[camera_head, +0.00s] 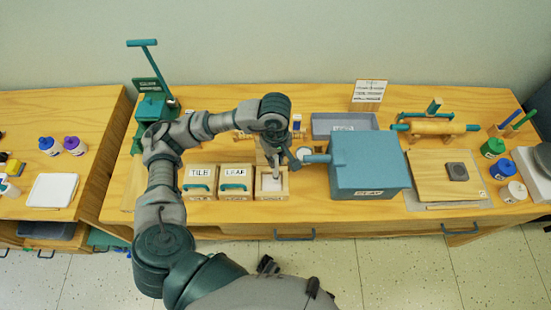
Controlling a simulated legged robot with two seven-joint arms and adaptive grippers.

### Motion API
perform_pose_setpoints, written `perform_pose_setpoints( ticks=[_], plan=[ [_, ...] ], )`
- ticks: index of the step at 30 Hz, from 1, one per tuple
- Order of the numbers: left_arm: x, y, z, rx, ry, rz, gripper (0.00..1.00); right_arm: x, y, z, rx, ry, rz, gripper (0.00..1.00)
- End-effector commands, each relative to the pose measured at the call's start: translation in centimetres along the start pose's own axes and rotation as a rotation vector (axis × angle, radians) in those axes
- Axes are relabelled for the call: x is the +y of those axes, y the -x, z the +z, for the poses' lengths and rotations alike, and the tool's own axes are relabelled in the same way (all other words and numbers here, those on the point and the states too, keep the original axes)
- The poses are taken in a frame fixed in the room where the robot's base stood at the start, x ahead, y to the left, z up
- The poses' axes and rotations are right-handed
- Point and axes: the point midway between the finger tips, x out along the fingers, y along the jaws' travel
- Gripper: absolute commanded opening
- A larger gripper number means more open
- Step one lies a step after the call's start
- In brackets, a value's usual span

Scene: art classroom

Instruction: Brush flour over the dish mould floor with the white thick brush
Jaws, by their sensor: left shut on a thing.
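My left gripper (275,157) points down over an open square wooden mould (284,194) with a pale floor, the rightmost of three small boxes at the table's front. It is shut on a slim pale thing, which looks like the white thick brush (276,173). The brush is roughly upright, its lower end inside the mould's walls; I cannot tell whether it touches the floor. The gripper hides its upper part. No dish label is readable on the open mould, and flour cannot be told apart from its pale floor. My right gripper is out of view.
Lidded boxes marked TILE (199,181) and LEAF (235,181) stand left of the mould. A large blue-grey box (368,160) stands close on the right, its handle reaching toward the gripper. A grey tray (322,127) lies behind. A rolling pin (437,128) is further right.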

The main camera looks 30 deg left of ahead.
Motion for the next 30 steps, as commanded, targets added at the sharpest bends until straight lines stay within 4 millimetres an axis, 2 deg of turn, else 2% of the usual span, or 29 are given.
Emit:
perform_pose_setpoints(
  ticks=[11,30],
  plan=[
    [0.0,0.4,0.0,0.001,0.000,0.000,0.00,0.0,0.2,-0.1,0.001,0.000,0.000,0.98],
    [0.1,7.3,0.0,0.002,0.000,0.002,0.00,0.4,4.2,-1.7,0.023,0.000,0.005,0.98]
  ],
)
